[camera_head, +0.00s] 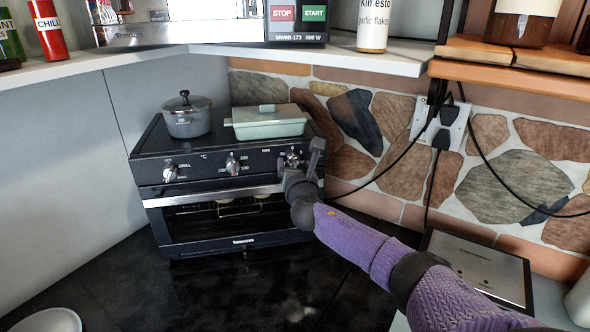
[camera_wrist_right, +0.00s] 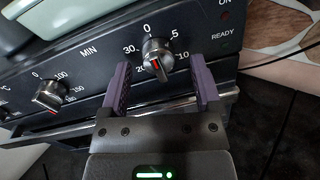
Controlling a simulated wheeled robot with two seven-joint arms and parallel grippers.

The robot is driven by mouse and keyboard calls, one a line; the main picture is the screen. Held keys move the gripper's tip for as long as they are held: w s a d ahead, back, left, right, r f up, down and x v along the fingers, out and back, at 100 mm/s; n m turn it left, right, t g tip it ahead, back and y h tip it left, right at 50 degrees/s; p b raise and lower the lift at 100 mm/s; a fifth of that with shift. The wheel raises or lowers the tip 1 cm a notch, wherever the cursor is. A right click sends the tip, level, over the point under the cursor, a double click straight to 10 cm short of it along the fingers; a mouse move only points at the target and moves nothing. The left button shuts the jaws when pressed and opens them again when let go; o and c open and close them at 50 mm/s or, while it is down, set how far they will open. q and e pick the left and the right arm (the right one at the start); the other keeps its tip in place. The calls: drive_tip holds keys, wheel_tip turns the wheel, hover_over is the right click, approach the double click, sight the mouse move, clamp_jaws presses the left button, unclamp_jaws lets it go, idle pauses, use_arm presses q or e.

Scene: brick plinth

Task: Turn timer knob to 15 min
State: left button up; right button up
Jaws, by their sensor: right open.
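The timer knob (camera_wrist_right: 157,55) is a silver and black dial on the toaster oven's black front panel, with 0, 5, 10 and 30 printed around it. A red mark shows on its lower part, away from the 0 at the top. The same knob (camera_head: 292,158) is the rightmost of three in the head view, partly hidden by my right gripper (camera_head: 304,163). In the wrist view, my right gripper (camera_wrist_right: 159,76) is open, with one purple-padded finger on each side of the knob and visible gaps between. My left gripper is not in view.
The middle knob (camera_wrist_right: 50,92) is left of my right gripper. A grey pot (camera_head: 187,117) and a lidded green dish (camera_head: 266,122) stand on the oven (camera_head: 229,210). Its door handle (camera_head: 215,196) runs below the knobs.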

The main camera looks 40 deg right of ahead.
drive_tip(key=shift+w, duration=0.25)
drive_tip(key=shift+s, duration=0.1)
drive_tip(key=shift+c, duration=1.4)
clamp_jaws()
drive_tip(key=shift+m, duration=0.3)
